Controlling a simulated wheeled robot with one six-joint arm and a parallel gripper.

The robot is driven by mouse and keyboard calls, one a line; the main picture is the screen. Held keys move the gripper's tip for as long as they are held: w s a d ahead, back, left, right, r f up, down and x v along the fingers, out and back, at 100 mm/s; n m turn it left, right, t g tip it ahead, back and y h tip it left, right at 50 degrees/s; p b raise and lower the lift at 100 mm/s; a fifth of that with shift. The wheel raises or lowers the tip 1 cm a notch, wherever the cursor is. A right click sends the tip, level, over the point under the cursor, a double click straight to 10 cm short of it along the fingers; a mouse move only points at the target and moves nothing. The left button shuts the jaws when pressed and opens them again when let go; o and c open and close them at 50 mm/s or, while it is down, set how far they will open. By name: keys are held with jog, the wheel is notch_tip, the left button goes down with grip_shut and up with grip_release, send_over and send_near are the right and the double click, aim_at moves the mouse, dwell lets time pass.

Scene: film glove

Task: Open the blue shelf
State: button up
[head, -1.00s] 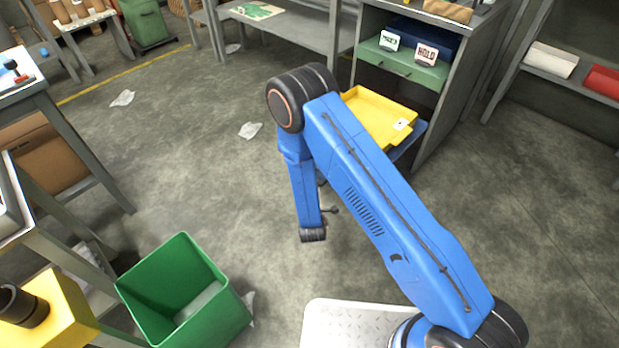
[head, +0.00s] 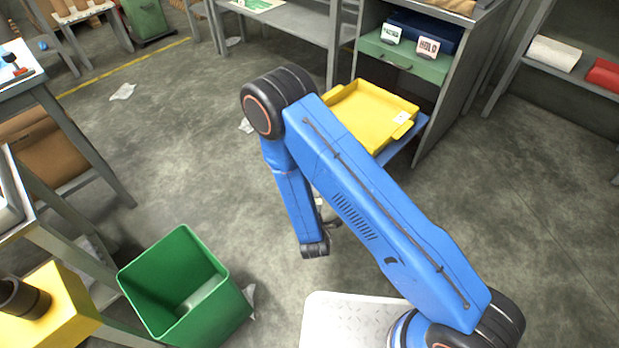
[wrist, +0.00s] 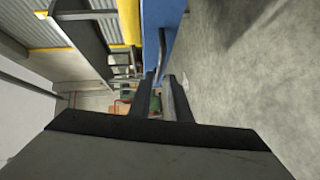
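The blue shelf (head: 408,143) sticks out low from the grey cabinet (head: 440,110), under a yellow tray (head: 365,115). My arm hides its left part in the head view. In the wrist view a blue panel (wrist: 161,32), which looks like the shelf, lies beyond my fingertips, with a yellow strip (wrist: 128,20) beside it. My gripper (wrist: 161,88) shows two dark fingers with a gap between them and appears empty. I cannot tell whether a finger touches the blue panel. In the head view my gripper is mostly hidden by the arm.
A green drawer (head: 405,62) with two sign cards is above the shelf. A green bin (head: 185,290) stands at lower left near a yellow box (head: 55,310). A side shelf (head: 560,80) is at the right.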

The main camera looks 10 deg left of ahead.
jog(key=v, duration=0.9)
jog(key=shift+w+r, duration=0.1)
dwell(0.3)
jog(key=w+d+r+m+g+h, duration=0.1)
jog(key=w+d+r+m+g, duration=0.3)
jog(key=w+r+m, duration=0.65)
jog(key=s+d+r+m+g, duration=0.1)
jog(key=s+d+r+g, duration=0.1)
jog(key=d+r, duration=0.35)
jog(key=s+d+r+m+g+y, duration=0.1)
jog(key=s+d+r, duration=0.15)
jog(key=r, duration=0.65)
jog(key=s+d+r+m+g, duration=0.1)
jog(key=s+d+r+g, duration=0.1)
jog(key=d+r, duration=0.4)
jog(key=s+d+r+m+h, duration=0.1)
jog(key=s+d+r, duration=0.3)
jog(key=s, duration=0.4)
jog(key=s+d+r+m+g+h, duration=0.1)
jog(key=s+d+r+m, duration=0.1)
jog(key=s+d, duration=0.5)
jog(key=s+d+r+m+g, duration=0.1)
jog(key=s+d+r, duration=0.4)
jog(key=s, duration=0.4)
jog(key=shift+d+r+m+h, duration=0.35)
jog(key=shift+d+h, duration=0.05)
jog(key=shift+d, duration=0.35)
